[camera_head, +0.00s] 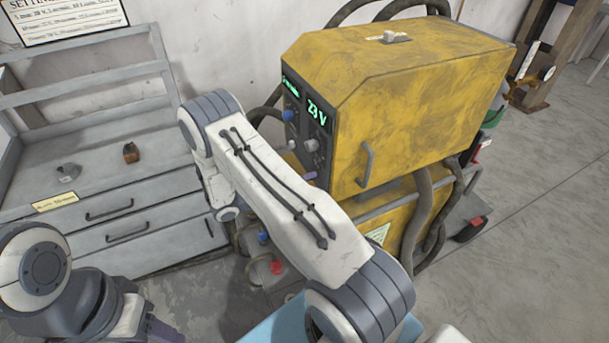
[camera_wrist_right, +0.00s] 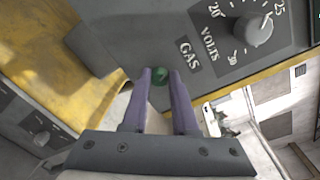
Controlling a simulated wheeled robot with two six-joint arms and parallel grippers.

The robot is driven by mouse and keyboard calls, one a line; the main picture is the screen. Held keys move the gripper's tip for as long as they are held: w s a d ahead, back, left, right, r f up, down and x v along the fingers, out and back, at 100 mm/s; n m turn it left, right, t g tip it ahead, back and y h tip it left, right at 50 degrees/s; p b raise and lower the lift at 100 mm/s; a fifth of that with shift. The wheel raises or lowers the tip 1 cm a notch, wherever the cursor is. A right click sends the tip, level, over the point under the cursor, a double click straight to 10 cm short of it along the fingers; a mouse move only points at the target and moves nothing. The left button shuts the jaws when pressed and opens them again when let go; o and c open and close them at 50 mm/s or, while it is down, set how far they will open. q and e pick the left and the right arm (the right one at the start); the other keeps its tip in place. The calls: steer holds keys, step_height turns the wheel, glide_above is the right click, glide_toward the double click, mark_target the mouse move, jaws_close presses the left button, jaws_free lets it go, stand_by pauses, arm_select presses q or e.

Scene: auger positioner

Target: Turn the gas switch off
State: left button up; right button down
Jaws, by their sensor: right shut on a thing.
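The yellow welding machine (camera_head: 410,85) stands at centre right, with its dark front panel partly hidden by my right arm. In the head view only a bit of my right gripper (camera_head: 309,175) shows beside the panel. My left arm is at bottom left; a purplish part at its end may be the left gripper (camera_head: 163,329), but its jaws do not show.
A volts dial (camera_wrist_right: 258,30) sits beside the GAS label. The machine's display (camera_head: 317,111) reads 23 V. Thick hoses (camera_head: 418,215) hang at the machine's side. A grey drawer bench (camera_head: 110,205) with small parts stands at left.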

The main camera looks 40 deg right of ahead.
steer(key=n+p, duration=0.1)
steer(key=n, duration=0.4)
steer(key=shift+w, duration=0.15)
steer(key=shift+n, duration=0.3)
stand_by(0.3)
steer(key=c, duration=0.7)
jaws_free()
steer(key=shift+a, duration=0.1)
steer(key=b+v, duration=0.3)
steer(key=v, duration=0.7)
steer(key=shift+w+a, duration=0.15)
